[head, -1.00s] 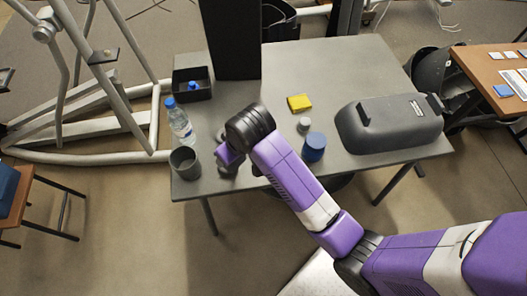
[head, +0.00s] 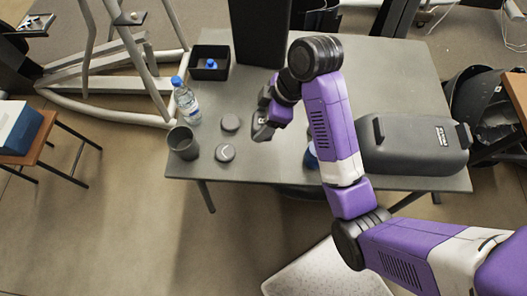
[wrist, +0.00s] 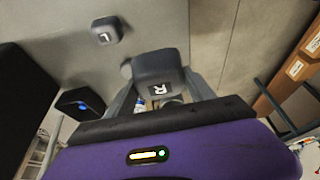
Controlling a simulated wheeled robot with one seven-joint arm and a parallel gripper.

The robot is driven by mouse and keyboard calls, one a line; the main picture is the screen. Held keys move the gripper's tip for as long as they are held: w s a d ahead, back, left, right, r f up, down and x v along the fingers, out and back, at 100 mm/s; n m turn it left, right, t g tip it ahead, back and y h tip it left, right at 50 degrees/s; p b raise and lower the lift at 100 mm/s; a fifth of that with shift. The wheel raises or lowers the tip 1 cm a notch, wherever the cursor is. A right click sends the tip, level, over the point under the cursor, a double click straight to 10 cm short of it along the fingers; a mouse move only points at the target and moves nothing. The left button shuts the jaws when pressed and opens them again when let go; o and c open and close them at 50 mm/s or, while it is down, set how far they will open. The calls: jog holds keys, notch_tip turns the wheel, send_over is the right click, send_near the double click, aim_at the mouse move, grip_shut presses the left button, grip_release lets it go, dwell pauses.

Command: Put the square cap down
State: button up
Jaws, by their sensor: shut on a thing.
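My gripper (head: 267,128) is shut on a dark grey square cap (wrist: 158,73) with rounded corners and a white "R" label. In the wrist view the cap sits between the two fingers (wrist: 160,92). In the head view the cap (head: 263,133) shows over the grey table (head: 215,185), right of two grey caps; its height above the top cannot be told. Those caps are a far one (head: 230,122) and a near one (head: 224,152). A cap marked "L" (wrist: 105,31) lies on the table in the wrist view.
A grey cup (head: 183,144) and a water bottle (head: 186,102) stand left. A black tray (head: 196,74) holds a blue item. A black upright panel (head: 258,35) stands at the back. A dark case (head: 412,148) fills the right. My arm partly hides a blue can (head: 310,157).

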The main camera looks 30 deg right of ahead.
notch_tip(320, 180, down, 18)
jog(key=shift+r+p, duration=0.2)
jog(key=shift+p, duration=0.55)
jog(key=shift+f, duration=0.15)
jog(key=o, duration=1.3)
